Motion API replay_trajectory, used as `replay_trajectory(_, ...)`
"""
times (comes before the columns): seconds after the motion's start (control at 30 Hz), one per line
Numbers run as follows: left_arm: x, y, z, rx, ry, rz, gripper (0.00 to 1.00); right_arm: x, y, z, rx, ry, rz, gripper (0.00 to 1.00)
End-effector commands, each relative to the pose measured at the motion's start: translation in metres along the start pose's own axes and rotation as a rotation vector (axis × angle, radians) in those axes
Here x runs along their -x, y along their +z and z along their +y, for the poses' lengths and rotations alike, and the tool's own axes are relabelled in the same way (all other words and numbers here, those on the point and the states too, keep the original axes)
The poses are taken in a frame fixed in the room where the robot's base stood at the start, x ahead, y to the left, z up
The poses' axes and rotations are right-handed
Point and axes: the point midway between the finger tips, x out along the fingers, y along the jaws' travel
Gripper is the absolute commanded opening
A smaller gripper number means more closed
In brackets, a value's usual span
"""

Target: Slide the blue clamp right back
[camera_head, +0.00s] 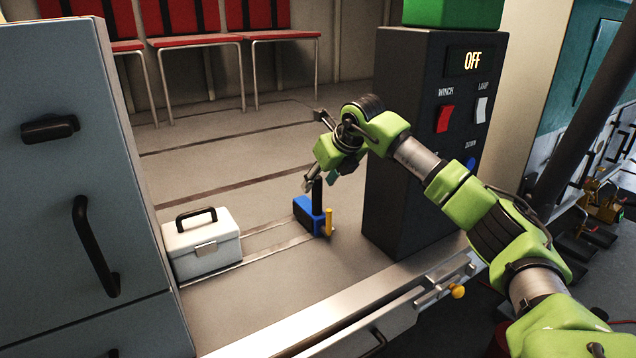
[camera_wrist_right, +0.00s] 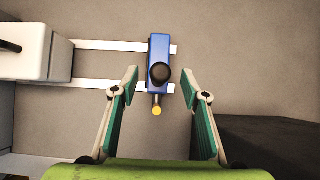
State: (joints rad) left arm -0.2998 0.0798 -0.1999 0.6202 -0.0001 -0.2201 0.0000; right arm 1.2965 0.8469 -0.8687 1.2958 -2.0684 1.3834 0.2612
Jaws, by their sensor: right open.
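The blue clamp (camera_head: 306,216) stands on the floor rails at their right end, with a black upright post and a yellow handle. In the right wrist view the blue clamp (camera_wrist_right: 155,52) lies across the ends of two pale rails, ahead of my fingertips. My right gripper (camera_head: 322,178) is beside and above the clamp's black post. In the wrist view my right gripper (camera_wrist_right: 163,82) is open, its fingers either side of the line to the black post and yellow handle, holding nothing. My left gripper does not show.
A white case (camera_head: 201,246) with a black handle stands at the left end of the rails (camera_head: 262,240). A dark control box (camera_head: 420,150) reading OFF stands close to my right arm. Grey drawers (camera_head: 60,190) stand at far left. Red seats (camera_head: 200,40) line the back.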

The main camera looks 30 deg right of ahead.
Motion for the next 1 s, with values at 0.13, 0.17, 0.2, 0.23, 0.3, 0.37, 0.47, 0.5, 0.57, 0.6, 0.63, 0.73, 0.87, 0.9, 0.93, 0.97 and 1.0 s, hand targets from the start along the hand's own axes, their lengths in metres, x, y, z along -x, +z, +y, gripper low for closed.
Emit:
replay_trajectory(0.13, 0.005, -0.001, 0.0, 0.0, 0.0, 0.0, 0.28, 0.014, 0.001, 0.0, 0.001, 0.001, -0.001, 0.42)
replay_trajectory(0.17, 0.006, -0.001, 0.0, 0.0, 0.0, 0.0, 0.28, 0.016, 0.001, 0.0, 0.001, 0.001, -0.001, 0.42)
replay_trajectory(0.2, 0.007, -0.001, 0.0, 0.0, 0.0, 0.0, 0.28, 0.02, 0.001, 0.0, 0.001, 0.001, -0.002, 0.42)
replay_trajectory(0.23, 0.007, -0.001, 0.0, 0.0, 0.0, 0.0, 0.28, 0.022, 0.001, 0.0, 0.001, 0.0, -0.002, 0.42)
replay_trajectory(0.3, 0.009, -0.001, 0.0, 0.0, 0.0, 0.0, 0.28, 0.028, 0.001, 0.0, 0.0, 0.0, -0.001, 0.42)
replay_trajectory(0.37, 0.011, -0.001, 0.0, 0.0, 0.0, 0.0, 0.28, 0.032, 0.001, 0.0, 0.0, 0.0, -0.001, 0.42)
replay_trajectory(0.47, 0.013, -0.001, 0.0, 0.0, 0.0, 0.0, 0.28, 0.04, 0.001, 0.0, 0.001, 0.0, -0.001, 0.42)
replay_trajectory(0.5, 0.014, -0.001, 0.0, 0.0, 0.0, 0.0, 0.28, 0.044, 0.001, 0.0, 0.001, 0.0, -0.002, 0.42)
replay_trajectory(0.57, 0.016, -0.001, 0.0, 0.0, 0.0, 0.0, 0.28, 0.048, 0.001, 0.0, 0.001, 0.0, -0.001, 0.42)
replay_trajectory(0.6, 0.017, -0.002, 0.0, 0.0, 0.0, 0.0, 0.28, 0.051, 0.001, 0.0, 0.001, 0.0, 0.0, 0.42)
replay_trajectory(0.63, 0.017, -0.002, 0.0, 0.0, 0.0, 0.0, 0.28, 0.054, 0.001, 0.0, 0.001, 0.0, 0.0, 0.42)
replay_trajectory(0.73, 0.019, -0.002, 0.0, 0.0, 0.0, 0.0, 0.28, 0.059, 0.001, 0.001, 0.001, 0.001, 0.0, 0.42)
replay_trajectory(0.87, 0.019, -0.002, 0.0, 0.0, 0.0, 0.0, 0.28, 0.063, 0.0, 0.0, 0.0, 0.001, 0.0, 0.42)
replay_trajectory(0.9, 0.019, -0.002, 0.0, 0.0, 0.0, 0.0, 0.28, 0.063, 0.0, 0.0, 0.0, 0.001, 0.0, 0.42)
replay_trajectory(0.93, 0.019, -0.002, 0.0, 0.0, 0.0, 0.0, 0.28, 0.063, 0.0, 0.0, 0.0, 0.001, 0.0, 0.42)
replay_trajectory(0.97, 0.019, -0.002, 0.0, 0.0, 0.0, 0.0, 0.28, 0.063, 0.0, 0.0, 0.0, 0.001, 0.0, 0.42)
replay_trajectory(1.0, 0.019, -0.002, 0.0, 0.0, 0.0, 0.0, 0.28, 0.063, 0.0, 0.0, 0.0, 0.001, 0.0, 0.42)
